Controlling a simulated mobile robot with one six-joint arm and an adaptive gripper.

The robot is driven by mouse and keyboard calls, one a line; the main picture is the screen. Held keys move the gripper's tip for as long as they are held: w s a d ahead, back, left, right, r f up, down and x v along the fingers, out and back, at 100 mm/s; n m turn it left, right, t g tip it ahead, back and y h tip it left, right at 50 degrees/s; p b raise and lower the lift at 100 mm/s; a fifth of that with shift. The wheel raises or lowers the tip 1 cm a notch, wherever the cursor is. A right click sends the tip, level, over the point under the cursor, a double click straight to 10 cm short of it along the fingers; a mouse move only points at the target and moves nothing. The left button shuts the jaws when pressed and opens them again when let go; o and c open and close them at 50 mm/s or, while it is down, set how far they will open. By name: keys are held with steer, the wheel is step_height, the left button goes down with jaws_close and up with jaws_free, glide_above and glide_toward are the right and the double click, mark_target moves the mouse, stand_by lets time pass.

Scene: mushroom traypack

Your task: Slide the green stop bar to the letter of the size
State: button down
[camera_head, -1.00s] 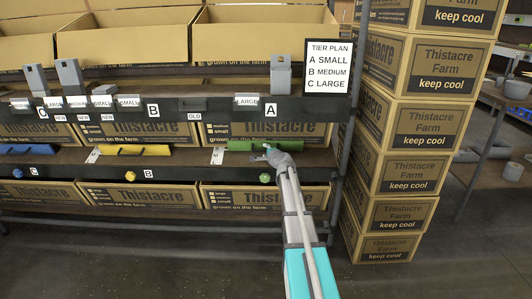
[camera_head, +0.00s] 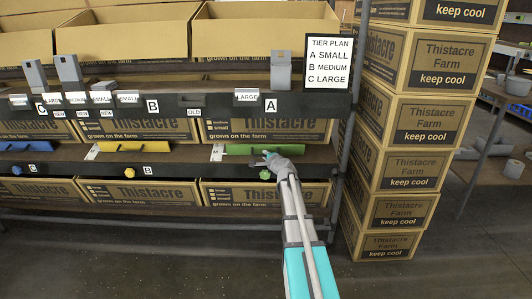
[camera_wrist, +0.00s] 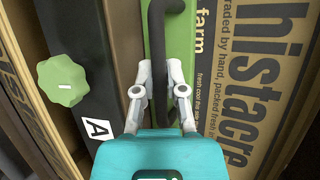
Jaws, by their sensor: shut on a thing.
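The green stop bar (camera_head: 245,149) lies along the lower shelf tier at the right, above the letter A side. In the wrist view it is a green strip (camera_wrist: 181,35) with a curved black handle (camera_wrist: 157,40). My gripper (camera_head: 268,156) is at the bar; in the wrist view its fingers (camera_wrist: 159,92) are closed on the black handle. A white letter plate (camera_head: 217,152) sits at the bar's left end, its letters too small to read. The tier plan sign (camera_head: 328,61) reads A small, B medium, C large. A LARGE card (camera_head: 247,95) hangs beside the upper A label (camera_head: 271,105).
A green knob (camera_wrist: 62,81) stands on the dark shelf rail near the A label (camera_wrist: 98,129). A yellow bar (camera_head: 145,148) and a blue bar (camera_head: 25,147) lie to the left. Thistacre cartons (camera_head: 260,130) stand behind; stacked cartons (camera_head: 420,120) stand right of the shelf post.

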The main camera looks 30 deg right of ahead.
steer(key=s, duration=0.1)
steer(key=s+a+f, duration=0.1)
steer(key=shift+s+a, duration=0.25)
steer(key=shift+s, duration=0.05)
steer(key=c, duration=0.7)
jaws_free()
steer(key=shift+w+d+r, duration=0.1)
